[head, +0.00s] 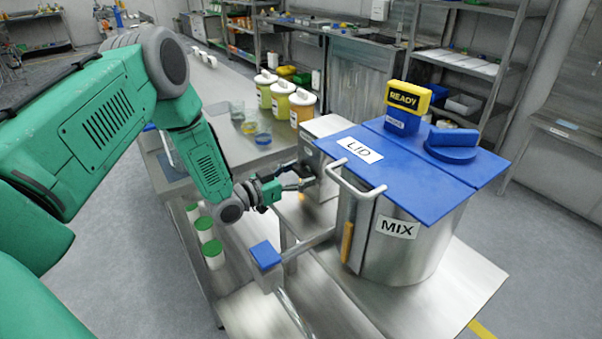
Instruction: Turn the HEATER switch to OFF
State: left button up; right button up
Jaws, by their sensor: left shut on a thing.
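My left arm comes in from the left, and its gripper (298,184) is at the front face of a steel control box (322,140) beside the mixing vessel. The gripper is shut on a small dark knob (308,174) on that face, which seems to be the HEATER switch. The fingers hide much of the knob, and I can read neither its label nor its position. My right gripper is not in view.
The steel vessel marked MIX (400,245) has a blue lid (405,165), a handle (352,178) and a yellow READY sign (408,97). A blue pedal-like pad (265,255) sticks out below the gripper. Yellow and orange containers (281,100) stand on the steel table behind.

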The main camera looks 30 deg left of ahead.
pick_arm(q)
jog(key=shift+w+a+r, duration=0.1)
jog(key=shift+w+r, duration=0.2)
jog(key=shift+r, duration=0.15)
jog(key=shift+n, duration=0.5)
jog(key=n+b, duration=0.1)
jog(key=n, duration=0.3)
jog(key=shift+w, duration=0.1)
jog(key=n+b, duration=0.1)
jog(key=n, duration=0.3)
jog(key=shift+a, duration=0.1)
jog(key=n+b, duration=0.1)
jog(key=n, duration=0.4)
jog(key=shift+f, duration=0.2)
jog(key=shift+n+b, duration=0.5)
jog(key=shift+n, duration=1.4)
jog(key=shift+f, duration=0.1)
